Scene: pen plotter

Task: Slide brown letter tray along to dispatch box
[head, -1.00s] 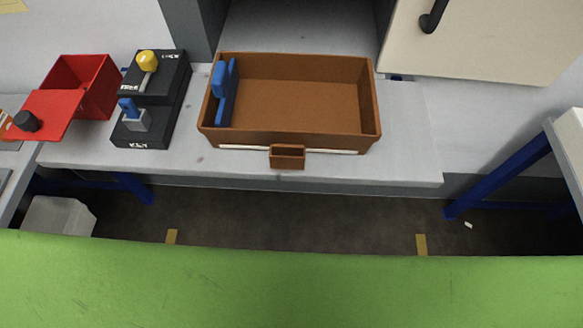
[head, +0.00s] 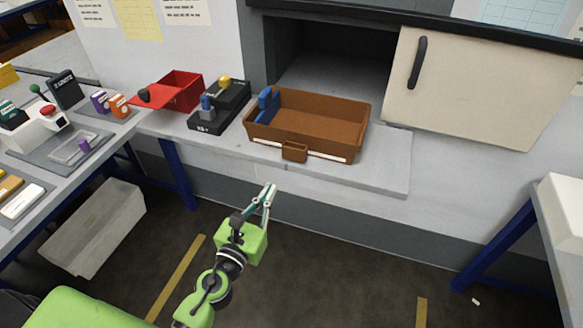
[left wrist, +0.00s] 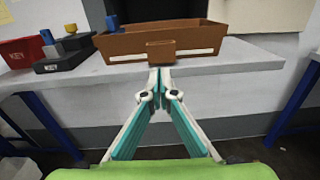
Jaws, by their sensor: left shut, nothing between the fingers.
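The brown letter tray (head: 318,122) sits upright on the grey shelf (head: 390,165) in front of an open hatch in the wall. It has a small brown handle (head: 294,152) at its front, white strips beside the handle and a blue piece (head: 268,106) at its left end. My left gripper (head: 268,190) is shut and empty, below and in front of the shelf edge, apart from the tray. In the left wrist view the fingertips (left wrist: 160,82) point toward the tray handle (left wrist: 161,52). I cannot tell which thing is the dispatch box. My right gripper is not in view.
Left of the tray are a black switch box (head: 220,108) and a red open box (head: 182,90). The hatch door (head: 485,90) stands open at the right. A side table holds several small items. The shelf right of the tray is clear.

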